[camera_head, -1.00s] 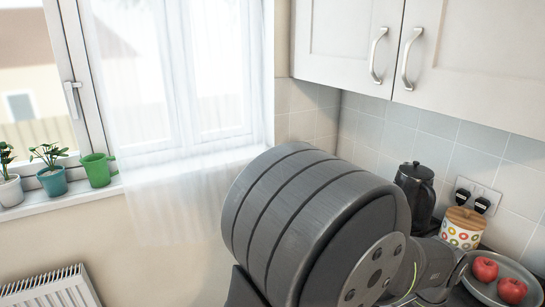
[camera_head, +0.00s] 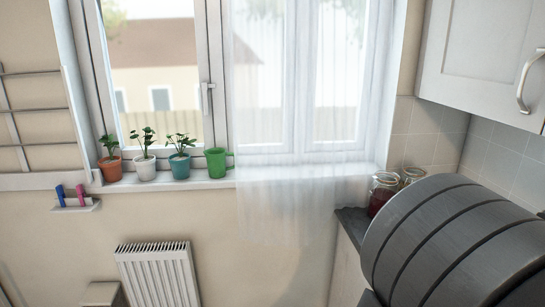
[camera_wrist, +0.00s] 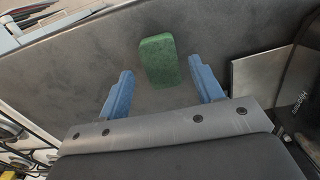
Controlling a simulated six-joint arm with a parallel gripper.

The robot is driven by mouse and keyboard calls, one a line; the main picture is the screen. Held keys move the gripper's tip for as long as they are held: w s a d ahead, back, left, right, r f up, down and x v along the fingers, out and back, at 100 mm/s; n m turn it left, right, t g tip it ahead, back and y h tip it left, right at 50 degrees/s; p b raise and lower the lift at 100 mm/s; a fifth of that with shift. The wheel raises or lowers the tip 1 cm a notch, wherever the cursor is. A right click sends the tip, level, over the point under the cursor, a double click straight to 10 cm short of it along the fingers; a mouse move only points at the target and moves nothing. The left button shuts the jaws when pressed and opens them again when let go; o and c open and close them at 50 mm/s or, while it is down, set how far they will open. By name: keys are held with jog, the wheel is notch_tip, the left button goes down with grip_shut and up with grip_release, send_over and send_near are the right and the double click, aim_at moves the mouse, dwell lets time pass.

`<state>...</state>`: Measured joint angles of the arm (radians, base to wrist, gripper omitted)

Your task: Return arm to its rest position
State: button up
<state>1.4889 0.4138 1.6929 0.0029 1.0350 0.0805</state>
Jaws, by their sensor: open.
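My gripper (camera_wrist: 164,92) shows in the wrist view with its two blue fingers spread wide apart. It is open. A green block, perhaps a sponge (camera_wrist: 158,60), lies on a dark grey surface (camera_wrist: 90,62) beyond the fingers and appears between them in the picture. I see no finger touching it. In the head view a large dark ribbed part of my arm fills the lower right, and the gripper itself is not visible there.
In the head view a window with a sheer curtain (camera_head: 285,190) has potted plants (camera_head: 145,160) and a green pot (camera_head: 216,162) on its sill. A radiator (camera_head: 158,275) is below. Glass jars (camera_head: 382,190) stand on the counter corner. A cupboard (camera_head: 480,60) hangs upper right.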

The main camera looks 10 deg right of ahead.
notch_tip(320, 180, down, 3)
jog(key=shift+r, duration=0.15)
notch_tip(320, 180, up, 12)
notch_tip(320, 180, down, 12)
notch_tip(320, 180, up, 4)
jog(key=shift+f, duration=0.1)
jog(key=s+a+r, duration=0.5)
jog(key=s+r, duration=0.2)
jog(key=s, duration=0.4)
jog(key=w+f+n, duration=0.1)
jog(key=w+f, duration=0.1)
jog(key=w, duration=0.9)
jog(key=w+f+n, duration=0.2)
jog(key=w, duration=0.8)
jog(key=w+a+f+n, duration=0.1)
jog(key=w+a, duration=0.3)
jog(key=w, duration=0.6)
jog(key=w+a+f+n, duration=0.1)
jog(key=w+a, duration=0.3)
jog(key=w, duration=0.6)
jog(key=shift+w+a+f+n, duration=0.3)
jog(key=shift+a+n, duration=0.05)
jog(key=shift+n, duration=0.55)
